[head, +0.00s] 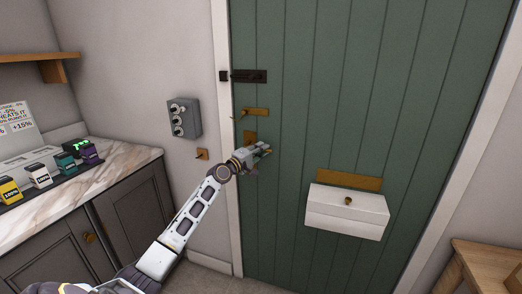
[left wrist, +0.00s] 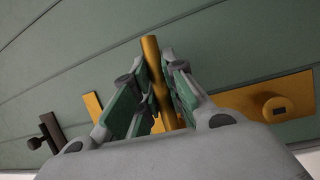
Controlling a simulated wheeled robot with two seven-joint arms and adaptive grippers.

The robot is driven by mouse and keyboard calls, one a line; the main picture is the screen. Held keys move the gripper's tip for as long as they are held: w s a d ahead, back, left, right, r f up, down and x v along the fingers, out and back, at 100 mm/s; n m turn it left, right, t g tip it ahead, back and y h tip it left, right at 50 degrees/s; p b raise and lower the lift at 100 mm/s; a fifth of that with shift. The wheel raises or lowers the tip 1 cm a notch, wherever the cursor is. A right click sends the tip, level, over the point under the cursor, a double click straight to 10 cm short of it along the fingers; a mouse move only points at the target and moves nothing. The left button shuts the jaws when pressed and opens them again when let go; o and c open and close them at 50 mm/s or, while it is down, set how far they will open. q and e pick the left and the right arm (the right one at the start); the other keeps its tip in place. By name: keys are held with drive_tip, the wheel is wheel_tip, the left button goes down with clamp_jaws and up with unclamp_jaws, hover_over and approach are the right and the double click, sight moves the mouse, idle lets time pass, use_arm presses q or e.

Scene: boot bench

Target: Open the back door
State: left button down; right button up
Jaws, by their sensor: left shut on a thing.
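The green door (head: 330,110) stands in its white frame and looks closed. My left gripper (head: 264,149) is at the door's left edge, below a brass plate (head: 249,136). In the left wrist view, my left gripper (left wrist: 158,95) is shut on a brass handle bar (left wrist: 151,52), which passes between the two fingers. A brass plate with a round knob-like lock (left wrist: 278,107) lies to the right. A dark bolt (head: 248,76) and a brass latch bar (head: 256,112) sit higher on the door's left edge. My right gripper is not in view.
A white box with a knob (head: 346,212) projects from the door under a brass strip (head: 349,181). A grey switch box (head: 184,118) is on the left wall. A marble-topped counter (head: 110,165) stands left; a wooden bench (head: 487,264) stands at lower right.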

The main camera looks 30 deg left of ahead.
use_arm(q)
drive_tip(key=shift+f+m+g, duration=0.3)
drive_tip(key=shift+f+m, duration=0.25)
drive_tip(key=shift+m, duration=0.25)
drive_tip(key=shift+s+a+f+m+g+y+p, duration=0.15)
drive_tip(key=shift+a+f+m+g+p, duration=0.15)
drive_tip(key=shift+f+m+p, duration=0.35)
drive_tip(key=shift+a+f+m+g+y+p, duration=0.1)
drive_tip(key=shift+a+f+m+g+p, duration=0.25)
drive_tip(key=shift+m, duration=0.6)
drive_tip(key=shift+s+a+f+m+g+y+p, duration=0.15)
drive_tip(key=shift+f+m+g+p, duration=0.35)
drive_tip(key=shift+m, duration=0.3)
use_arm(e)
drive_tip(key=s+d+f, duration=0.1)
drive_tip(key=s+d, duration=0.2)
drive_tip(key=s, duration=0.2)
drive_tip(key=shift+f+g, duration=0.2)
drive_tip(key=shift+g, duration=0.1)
use_arm(q)
drive_tip(key=shift+w, duration=0.1)
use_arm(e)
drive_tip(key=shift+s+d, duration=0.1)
use_arm(q)
drive_tip(key=shift+d+f, duration=0.1)
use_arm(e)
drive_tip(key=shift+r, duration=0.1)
